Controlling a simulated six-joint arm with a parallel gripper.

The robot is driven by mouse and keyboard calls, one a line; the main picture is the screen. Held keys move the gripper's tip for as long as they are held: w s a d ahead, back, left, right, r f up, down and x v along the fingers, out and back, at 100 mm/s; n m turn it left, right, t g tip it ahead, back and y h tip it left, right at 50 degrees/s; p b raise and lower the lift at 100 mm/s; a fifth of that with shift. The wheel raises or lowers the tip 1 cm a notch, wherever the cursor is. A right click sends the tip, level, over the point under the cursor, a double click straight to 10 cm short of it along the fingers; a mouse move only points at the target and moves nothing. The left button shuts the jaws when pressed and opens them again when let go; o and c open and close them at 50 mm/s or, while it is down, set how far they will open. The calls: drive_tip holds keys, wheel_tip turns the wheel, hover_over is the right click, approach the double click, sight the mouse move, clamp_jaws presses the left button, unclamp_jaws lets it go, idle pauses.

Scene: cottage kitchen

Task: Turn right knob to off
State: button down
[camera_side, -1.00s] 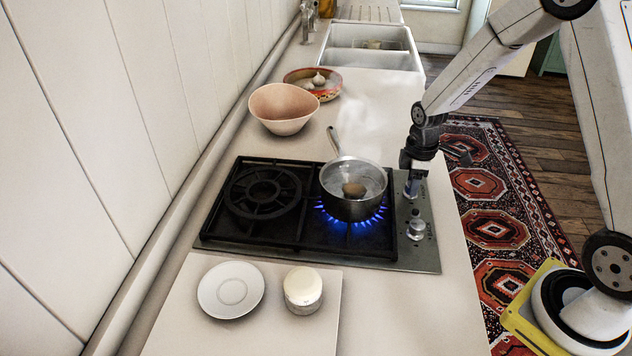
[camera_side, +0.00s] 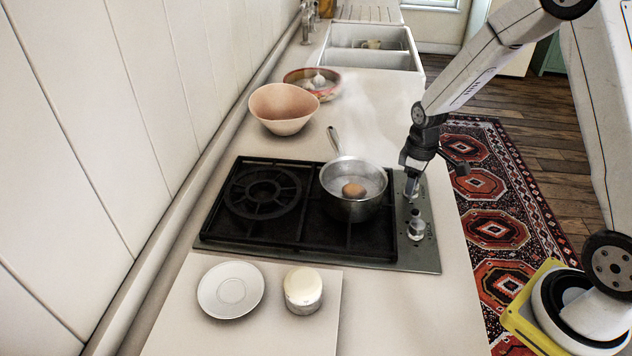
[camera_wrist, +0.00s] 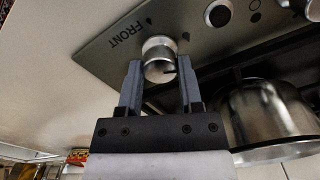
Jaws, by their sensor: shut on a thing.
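The hob (camera_side: 425,262) has two silver knobs on its right-hand metal strip. My gripper (camera_side: 410,178) points down and is shut on the farther knob (camera_side: 411,191). In the wrist view, my gripper (camera_wrist: 158,74) has one finger on each side of this knob (camera_wrist: 158,52), beside the word FRONT. The nearer knob (camera_side: 416,229) stands free, and it also shows at the top of the wrist view (camera_wrist: 218,12). A steel pan (camera_side: 352,211) with a brown egg (camera_side: 353,190) stands on the right burner. No flame shows under it.
The pan stands close to the left of my gripper, its handle (camera_side: 334,140) pointing away. A pink bowl (camera_side: 283,122) and a red dish with garlic (camera_side: 300,82) stand behind the hob. A saucer (camera_side: 231,292) and a lidded jar (camera_side: 303,292) stand in front.

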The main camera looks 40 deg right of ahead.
drive_tip(key=m, duration=1.3)
drive_tip(key=shift+m, duration=0.3)
idle(0.3)
drive_tip(key=shift+c, duration=1.3)
unclamp_jaws()
drive_tip(key=shift+r, duration=3.95)
drive_tip(key=shift+a, duration=0.1)
